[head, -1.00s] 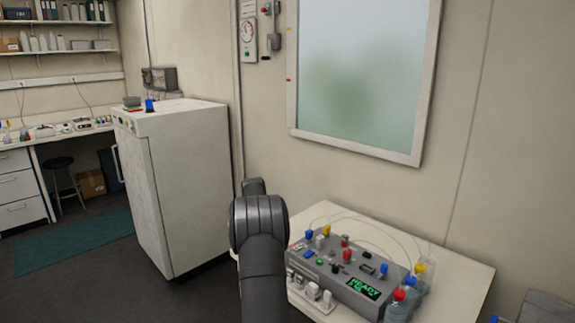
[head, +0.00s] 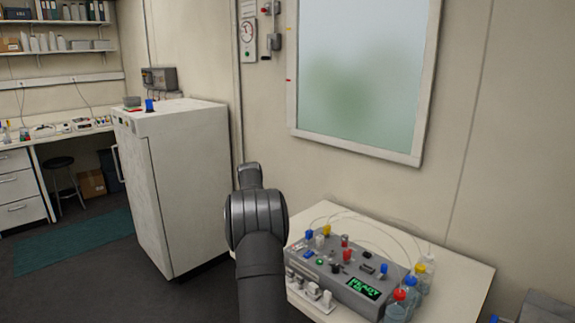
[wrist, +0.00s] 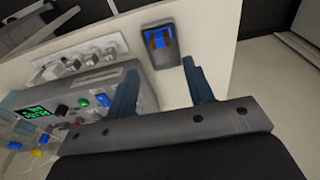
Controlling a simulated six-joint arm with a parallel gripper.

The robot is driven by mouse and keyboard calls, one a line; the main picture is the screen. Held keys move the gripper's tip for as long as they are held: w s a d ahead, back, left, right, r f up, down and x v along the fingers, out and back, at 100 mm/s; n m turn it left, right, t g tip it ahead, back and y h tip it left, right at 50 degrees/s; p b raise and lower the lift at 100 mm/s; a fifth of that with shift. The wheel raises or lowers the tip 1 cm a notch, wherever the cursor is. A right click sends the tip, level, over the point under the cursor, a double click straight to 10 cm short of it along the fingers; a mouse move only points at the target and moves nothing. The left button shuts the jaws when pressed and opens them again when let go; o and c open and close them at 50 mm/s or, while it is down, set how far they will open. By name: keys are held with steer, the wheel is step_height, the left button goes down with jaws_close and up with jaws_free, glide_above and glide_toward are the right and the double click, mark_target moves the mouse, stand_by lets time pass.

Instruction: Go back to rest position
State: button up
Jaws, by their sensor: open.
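My gripper (wrist: 157,85) shows in the wrist view with its two blue-grey fingers spread apart and nothing between them. Below the fingers' tips, in that view, is the pale table top (wrist: 205,45) with a dark holder that has a blue and orange part (wrist: 161,40). In the head view my dark grey arm rises left of the table, in front of the white cabinet's right side, and the gripper itself is hidden there.
A grey control box (head: 345,273) with a green lit display, coloured knobs and capped bottles (head: 410,291) stands on the white table (head: 462,262). It also shows in the wrist view (wrist: 75,97). A white cabinet (head: 185,185) stands left. Floor between is clear.

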steer(key=f, duration=0.9)
steer(key=shift+w+d+f, duration=0.35)
steer(key=shift+d, duration=0.05)
steer(key=r, duration=0.5)
steer(key=shift+s+d+r, duration=0.1)
steer(key=shift+d+r, duration=0.05)
steer(key=shift+d, duration=0.2)
steer(key=s+d+r, duration=0.5)
steer(key=d+r, duration=0.2)
steer(key=d, duration=0.4)
steer(key=s+d, duration=0.2)
steer(key=d, duration=0.5)
steer(key=s+d+f, duration=0.1)
steer(key=s+d, duration=0.2)
steer(key=d, duration=0.4)
steer(key=s+d, duration=0.2)
steer(key=d, duration=0.6)
steer(key=shift+s+f, duration=0.2)
steer(key=shift+f, duration=0.15)
